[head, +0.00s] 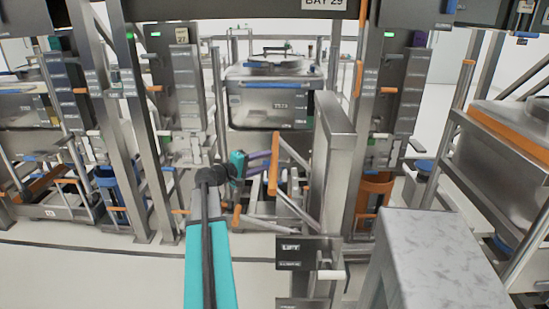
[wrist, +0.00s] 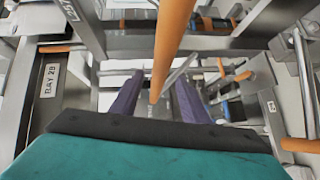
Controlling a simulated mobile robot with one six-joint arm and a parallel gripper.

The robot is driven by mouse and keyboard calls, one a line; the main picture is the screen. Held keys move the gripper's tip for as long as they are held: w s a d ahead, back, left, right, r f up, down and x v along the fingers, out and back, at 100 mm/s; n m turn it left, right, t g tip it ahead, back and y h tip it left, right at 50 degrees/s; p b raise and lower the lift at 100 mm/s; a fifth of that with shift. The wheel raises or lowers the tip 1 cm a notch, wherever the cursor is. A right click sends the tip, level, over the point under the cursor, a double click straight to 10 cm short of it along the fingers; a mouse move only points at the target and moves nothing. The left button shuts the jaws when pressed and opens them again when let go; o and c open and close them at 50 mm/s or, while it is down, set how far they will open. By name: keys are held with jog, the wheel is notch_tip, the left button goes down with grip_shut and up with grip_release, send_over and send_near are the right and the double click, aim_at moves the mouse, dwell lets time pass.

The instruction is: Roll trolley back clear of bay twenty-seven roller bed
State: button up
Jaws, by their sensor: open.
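My gripper (head: 262,162) reaches forward in the middle of the head view, its purple fingers beside an upright orange handle bar (head: 274,165). In the wrist view the two fingers (wrist: 157,92) are spread apart. The orange bar (wrist: 171,40) runs down from the top edge and shows between them; I cannot tell whether either finger touches it. The bar seems to belong to a low metal trolley frame (head: 265,210), partly hidden by my arm. A steel bin (head: 270,105) with a lid stands behind, inside the bay. The sign overhead (head: 323,3) reads BAY 29.
A tall metal post (head: 331,150) stands close right of the gripper, with a LIFT control box (head: 307,252) in front. A grey block (head: 437,262) fills the lower right. Bay columns (head: 180,95) flank the bin. Pale floor (head: 90,275) is open at the lower left.

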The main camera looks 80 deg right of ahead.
aim_at(274, 158)
jog(key=shift+p+x, duration=0.45)
jog(key=shift+x, duration=2.5)
grip_shut()
